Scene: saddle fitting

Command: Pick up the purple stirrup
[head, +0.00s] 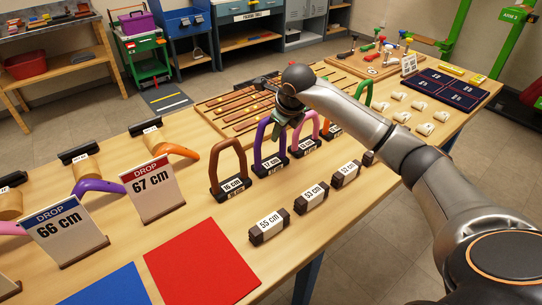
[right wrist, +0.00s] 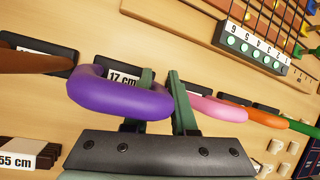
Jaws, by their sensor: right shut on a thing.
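The purple stirrup (head: 261,140) stands as an arch at its black 17 cm holder (head: 272,165), between a brown and a pink stirrup. My right gripper (head: 279,128) is at its upper right side in the head view. In the right wrist view the purple stirrup (right wrist: 110,95) fills the middle, and the green fingers of my right gripper (right wrist: 163,88) are shut on its right side, one finger within the loop and one outside. The stirrup's lower end is partly hidden, so I cannot tell whether it touches the holder. My left gripper is not in view.
The brown stirrup (head: 229,165) stands close on the left; the pink stirrup (head: 303,133) is close on the right. Dark blocks with length labels (head: 268,226) lie in front. A wooden slotted board (head: 225,105) lies behind. A red mat (head: 202,264) leaves flat room at front left.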

